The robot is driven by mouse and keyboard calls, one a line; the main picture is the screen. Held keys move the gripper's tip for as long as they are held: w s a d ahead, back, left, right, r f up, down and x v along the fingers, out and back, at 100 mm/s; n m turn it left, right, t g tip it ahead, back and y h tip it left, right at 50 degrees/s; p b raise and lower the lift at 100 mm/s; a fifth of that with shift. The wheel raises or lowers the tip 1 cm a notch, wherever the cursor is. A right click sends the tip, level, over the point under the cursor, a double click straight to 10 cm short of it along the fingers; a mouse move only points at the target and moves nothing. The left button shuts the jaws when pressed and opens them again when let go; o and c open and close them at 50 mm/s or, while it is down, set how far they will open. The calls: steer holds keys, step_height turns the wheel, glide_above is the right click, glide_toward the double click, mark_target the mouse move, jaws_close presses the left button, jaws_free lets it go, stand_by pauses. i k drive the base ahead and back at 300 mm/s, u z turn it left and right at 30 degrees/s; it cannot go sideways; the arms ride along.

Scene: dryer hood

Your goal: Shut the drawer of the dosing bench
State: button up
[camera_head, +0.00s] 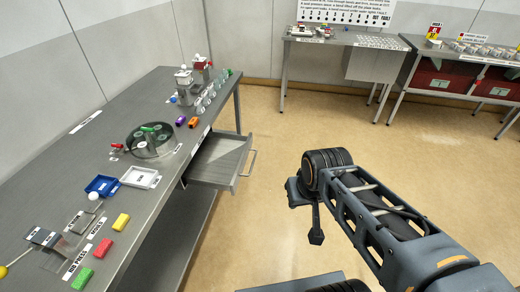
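The grey metal bench (60,171) runs along the left side. Its drawer (216,163) is pulled out to the right below the bench top, and looks empty. A bar handle (252,163) is on the drawer's right front. My gripper (316,238) hangs at the end of my arm, right of the drawer and apart from the handle. Its fingers point down over the bare floor and are small, so whether they are open or shut does not show.
The bench top holds a round clear dish (152,141), a blue tray (102,186), a white tray (140,177) and several coloured blocks. Another table (340,40) and a bench with red bins (433,80) stand at the back. The floor (285,125) between is clear.

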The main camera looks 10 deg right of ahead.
mark_target(219, 162)
steer(key=u, duration=0.1)
steer(key=i, duration=0.6)
steer(key=z, duration=1)
steer(key=i, duration=0.35)
steer(key=u, duration=1.4)
